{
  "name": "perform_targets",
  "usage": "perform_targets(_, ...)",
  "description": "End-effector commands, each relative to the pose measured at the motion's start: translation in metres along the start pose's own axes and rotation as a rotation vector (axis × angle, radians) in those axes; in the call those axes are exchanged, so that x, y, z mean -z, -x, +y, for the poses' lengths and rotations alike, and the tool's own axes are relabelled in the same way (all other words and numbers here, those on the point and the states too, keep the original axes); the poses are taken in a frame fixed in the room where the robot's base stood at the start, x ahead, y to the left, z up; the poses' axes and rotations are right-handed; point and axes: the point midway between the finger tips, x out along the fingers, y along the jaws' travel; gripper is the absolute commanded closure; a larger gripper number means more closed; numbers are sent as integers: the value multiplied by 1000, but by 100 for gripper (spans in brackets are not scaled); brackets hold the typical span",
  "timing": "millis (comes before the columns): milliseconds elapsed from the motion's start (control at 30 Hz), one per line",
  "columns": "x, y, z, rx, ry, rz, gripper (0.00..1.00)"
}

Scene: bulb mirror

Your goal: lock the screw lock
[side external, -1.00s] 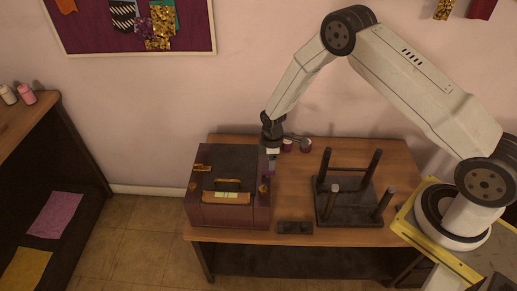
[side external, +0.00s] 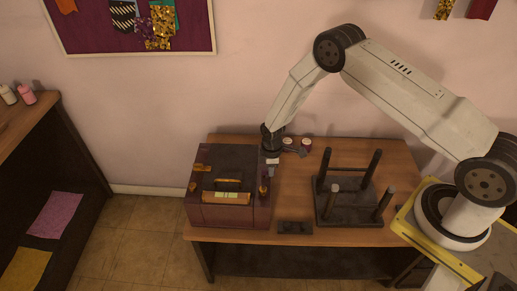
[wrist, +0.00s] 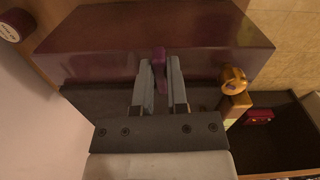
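A dark maroon box (side external: 230,215) stands on the left part of the wooden table, with its dark lid down and a gold handle plate (side external: 226,197) on its front. In the wrist view the box (wrist: 150,28) lies across the top. My gripper (wrist: 159,66) is at the box's right side, its two grey fingers close together on a purple piece (wrist: 159,56), which fills the gap between their tips. How this piece meets the box is hidden by the fingers. A gold knob (wrist: 233,80) sits beside the fingers, apart from them. It also shows in the side view (side external: 263,189).
A dark stand with several upright posts (side external: 345,213) is right of the box. A small dark block (side external: 295,228) lies near the front edge. Small round items (side external: 306,143) are at the back. The table between the box and stand is mostly bare.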

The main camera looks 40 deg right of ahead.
Motion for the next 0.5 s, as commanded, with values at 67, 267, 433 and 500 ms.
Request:
perform_targets(67,0,0,0,-1,0,1,100)
perform_targets(267,1,1,0,-1,-10,1,100)
perform_targets(433,1,1,-1,-2,-71,2,100)
perform_targets(500,1,1,-2,-2,-95,2,100)
